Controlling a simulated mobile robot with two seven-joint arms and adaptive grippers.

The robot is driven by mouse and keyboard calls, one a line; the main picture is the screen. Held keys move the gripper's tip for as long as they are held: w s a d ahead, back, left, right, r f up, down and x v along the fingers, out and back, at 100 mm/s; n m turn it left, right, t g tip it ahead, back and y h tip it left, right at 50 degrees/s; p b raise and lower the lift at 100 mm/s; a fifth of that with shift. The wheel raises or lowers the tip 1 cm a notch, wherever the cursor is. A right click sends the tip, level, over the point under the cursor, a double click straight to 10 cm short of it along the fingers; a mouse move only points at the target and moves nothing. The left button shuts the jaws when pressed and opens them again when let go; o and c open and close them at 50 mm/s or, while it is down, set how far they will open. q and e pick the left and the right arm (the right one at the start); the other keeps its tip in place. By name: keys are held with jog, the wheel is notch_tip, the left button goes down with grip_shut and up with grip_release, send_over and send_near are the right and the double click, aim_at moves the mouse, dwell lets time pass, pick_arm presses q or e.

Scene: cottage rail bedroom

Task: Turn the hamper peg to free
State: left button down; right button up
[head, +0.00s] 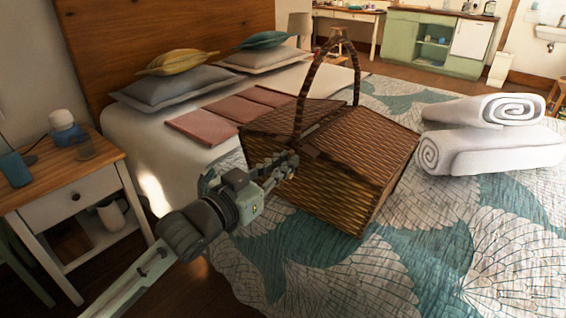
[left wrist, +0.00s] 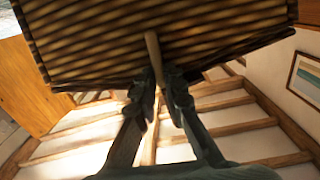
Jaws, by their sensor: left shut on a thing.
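The brown wicker hamper (head: 345,195) sits on the patterned bed cover, with a tall arched handle and its lid down. In the left wrist view its woven wall (left wrist: 90,45) fills the top. A light wooden peg (left wrist: 154,55) sticks out from the hamper there. My left gripper (head: 284,166) is at the hamper's near left side, and in the left wrist view its fingertips (left wrist: 160,84) are closed on the peg's end. In the head view the peg cannot be made out behind the fingers. My right gripper is in neither view.
A nightstand (head: 60,180) with a mug, jar and glass stands left of my arm. Rolled white towels (head: 490,150) lie right of the hamper. Folded pink cloths (head: 205,125) and pillows (head: 175,85) lie behind it. The bed cover in front (head: 420,260) is clear.

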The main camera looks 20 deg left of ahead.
pick_arm(q)
jog(key=m, duration=0.4)
jog(key=shift+s+d+m, duration=0.1)
jog(key=shift+d+m, duration=0.2)
jog(key=shift+d, duration=0.05)
jog(key=m, duration=0.4)
jog(key=shift+s+d+f+m, duration=0.1)
jog(key=shift+d+f+m, duration=0.15)
jog(key=shift+f+m, duration=0.05)
jog(key=m, duration=0.4)
jog(key=shift+d+f, duration=0.15)
jog(key=shift+f, duration=0.1)
jog(key=shift+f+m, duration=0.15)
jog(key=shift+m, duration=0.9)
jog(key=shift+f+m, duration=0.1)
jog(key=shift+m, duration=0.95)
jog(key=c, duration=1.6)
grip_release()
jog(key=shift+s+f, duration=0.1)
jog(key=shift+s, duration=0.05)
